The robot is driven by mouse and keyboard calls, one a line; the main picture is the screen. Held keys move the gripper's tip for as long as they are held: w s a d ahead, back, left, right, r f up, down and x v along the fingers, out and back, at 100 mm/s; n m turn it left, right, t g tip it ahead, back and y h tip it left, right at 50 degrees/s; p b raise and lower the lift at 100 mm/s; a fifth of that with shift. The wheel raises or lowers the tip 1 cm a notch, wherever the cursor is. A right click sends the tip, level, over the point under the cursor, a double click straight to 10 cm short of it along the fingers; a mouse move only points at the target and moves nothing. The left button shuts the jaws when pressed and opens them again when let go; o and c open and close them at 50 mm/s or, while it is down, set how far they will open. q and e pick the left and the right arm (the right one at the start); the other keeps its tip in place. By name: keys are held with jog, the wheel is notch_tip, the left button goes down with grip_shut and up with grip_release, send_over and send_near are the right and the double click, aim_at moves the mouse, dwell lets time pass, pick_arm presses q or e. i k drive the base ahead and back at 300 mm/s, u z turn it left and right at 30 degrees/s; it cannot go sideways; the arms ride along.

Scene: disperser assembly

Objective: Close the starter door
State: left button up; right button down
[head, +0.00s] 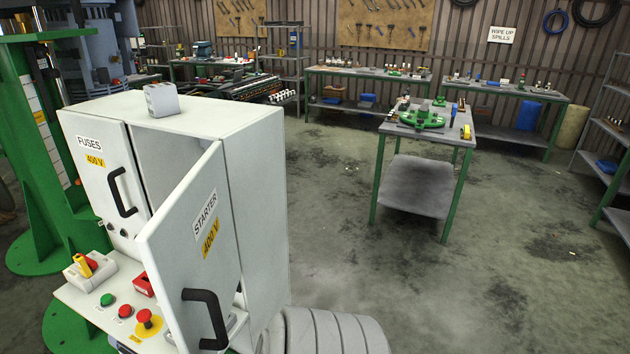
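The starter door (190,262) is a light grey panel labelled STARTER and 400 V, on the front right of a grey electrical cabinet (252,190). It stands open, swung out toward me, and a dark gap shows behind its upper left part. Its black handle (207,318) is near the lower right of the panel. The fuses door (100,170) beside it, with its own black handle (122,192), looks closed. Neither of my grippers is in the head view.
A sloped control panel (82,303) with buttons and a yellow switch juts out below the doors. A pale ribbed cylinder (335,332) stands right of the cabinet. A green machine column (40,140) is at the left. Open floor (480,300) lies to the right, before a green-legged workbench (372,200).

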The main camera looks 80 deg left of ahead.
aim_at(188, 250)
jog(key=u, duration=3.55)
jog(key=i, duration=0.45)
jog(key=k, duration=0.3)
jog(key=u, duration=2.7)
jog(key=k, duration=1.15)
jog(key=z, duration=1.65)
jog(key=i, duration=0.5)
jog(key=u, duration=0.05)
